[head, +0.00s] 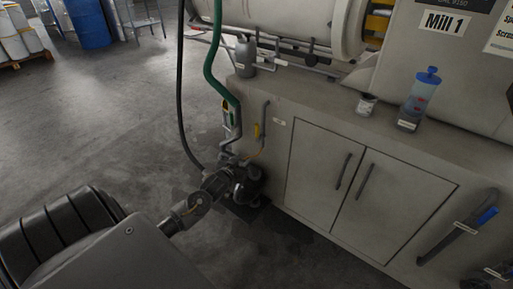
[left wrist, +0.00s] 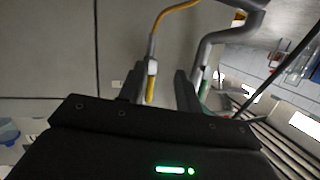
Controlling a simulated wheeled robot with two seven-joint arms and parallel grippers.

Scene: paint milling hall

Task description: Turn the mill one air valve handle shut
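A small yellow handle (head: 257,130) stands on the cabinet's left end, beside a grey pipe, with a thin orange hose curving down from it. A small white label beside it is too small to read, so I cannot confirm it is the mill one air valve. In the left wrist view the yellow handle (left wrist: 151,90) shows between my left gripper's fingers (left wrist: 160,92), upright in the picture, with a visible gap to the right finger. My left gripper (head: 238,178) is open, low by the cabinet corner, below the handle in the head view. My right gripper is out of view.
A green hose (head: 212,75) and a black cable (head: 182,110) hang close to the left of the handle. A blue handle (head: 487,216) sits at the cabinet's right. Cabinet doors (head: 345,190) are closed.

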